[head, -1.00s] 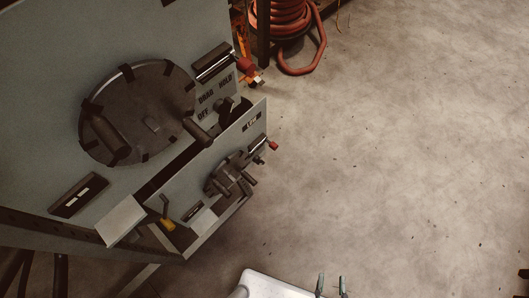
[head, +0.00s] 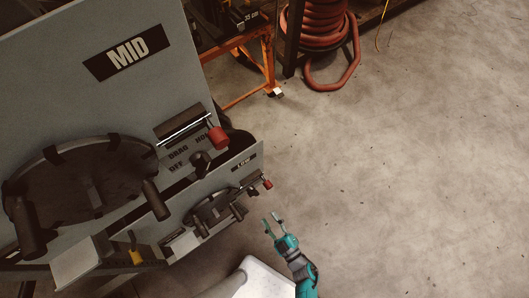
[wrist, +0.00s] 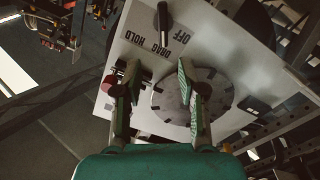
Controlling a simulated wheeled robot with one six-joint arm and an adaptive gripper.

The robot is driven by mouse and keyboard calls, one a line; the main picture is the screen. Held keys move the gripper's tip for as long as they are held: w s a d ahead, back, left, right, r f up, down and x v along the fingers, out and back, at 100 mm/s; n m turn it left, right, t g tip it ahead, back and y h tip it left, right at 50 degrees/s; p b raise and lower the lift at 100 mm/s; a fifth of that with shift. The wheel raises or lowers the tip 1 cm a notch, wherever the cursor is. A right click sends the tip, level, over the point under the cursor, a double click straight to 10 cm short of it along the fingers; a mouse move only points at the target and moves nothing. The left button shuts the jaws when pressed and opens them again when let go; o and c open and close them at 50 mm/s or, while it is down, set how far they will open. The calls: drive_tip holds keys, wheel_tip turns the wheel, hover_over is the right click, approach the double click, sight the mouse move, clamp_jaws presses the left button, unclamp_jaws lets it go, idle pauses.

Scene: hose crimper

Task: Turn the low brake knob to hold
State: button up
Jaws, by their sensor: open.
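In the wrist view a pale panel carries a black elongated knob (wrist: 163,25) with the words OFF, DRAG and HOLD printed around it. Its handle lies roughly up and down the picture, and its setting is hard to tell. In the head view the lower panel (head: 180,208) bears a LOW plate (head: 243,163); I cannot make out its brake knob there. My gripper (head: 272,218) is open and empty, to the right of the lower panel, apart from it. In the wrist view my gripper (wrist: 159,72) points toward the panel, its fingertips below the knob.
A grey round wheel (wrist: 210,98) lies behind the right finger. A red-ended lever (head: 267,184) juts from the lower panel. The MID panel (head: 150,85), with its own wheel and brake knob (head: 200,161), stands above. A red hose coil (head: 325,30) is behind. Floor to the right is clear.

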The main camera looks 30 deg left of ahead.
sight(253, 194)
drive_tip(key=shift+n+g, duration=0.3)
drive_tip(key=shift+g, duration=0.1)
drive_tip(key=shift+f+x, duration=0.2)
drive_tip(key=shift+x, duration=5.85)
drive_tip(key=shift+w+d, duration=0.1)
drive_tip(key=shift+w, duration=0.1)
clamp_jaws()
